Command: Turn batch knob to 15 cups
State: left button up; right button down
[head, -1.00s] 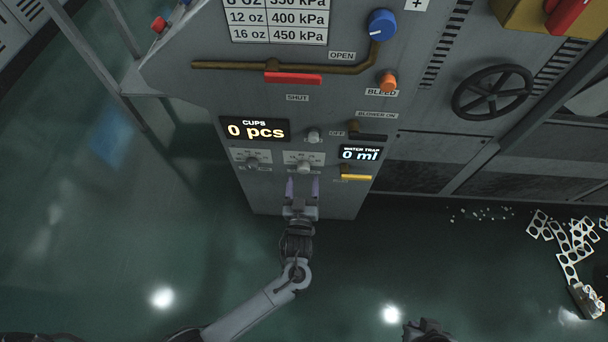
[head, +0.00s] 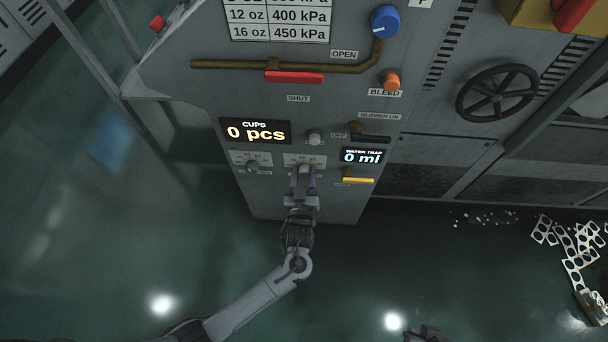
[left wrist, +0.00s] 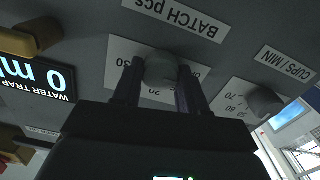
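The batch knob (head: 304,168) is a grey knob on a white scale plate low on the machine panel. In the left wrist view the knob (left wrist: 161,67) sits under the upside-down "BATCH pcs" label, with 20 and 30 readable on its plate. My left gripper (head: 303,176) reaches up to it from below. In the left wrist view its two dark fingers (left wrist: 160,80) stand on either side of the knob and appear shut on it. The knob's pointer is hidden. My right gripper (head: 425,334) shows only partly at the bottom edge.
The cups display (head: 255,132) reads 0 pcs and the water trap display (head: 362,156) reads 0 ml. The cups/min knob (left wrist: 265,101) is beside the batch knob. A yellow handle (head: 358,180) is close at the right. Scrap (head: 570,245) lies on the floor at right.

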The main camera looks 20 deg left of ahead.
pick_arm(q)
jog(key=shift+c, duration=1)
jog(key=shift+r+m+p, duration=0.15)
jog(key=shift+m+p, duration=0.45)
jog(key=shift+p, duration=0.25)
jog(key=shift+m+p, duration=1.1)
jog(key=shift+p, duration=0.05)
jog(key=shift+m+p, duration=0.85)
jog(key=shift+m, duration=0.25)
jog(key=shift+d+m+p, duration=0.1)
jog(key=shift+m+p, duration=0.5)
jog(key=shift+m, duration=0.5)
jog(key=o, duration=1.1)
jog(key=shift+f, duration=0.2)
jog(key=shift+c, duration=0.2)
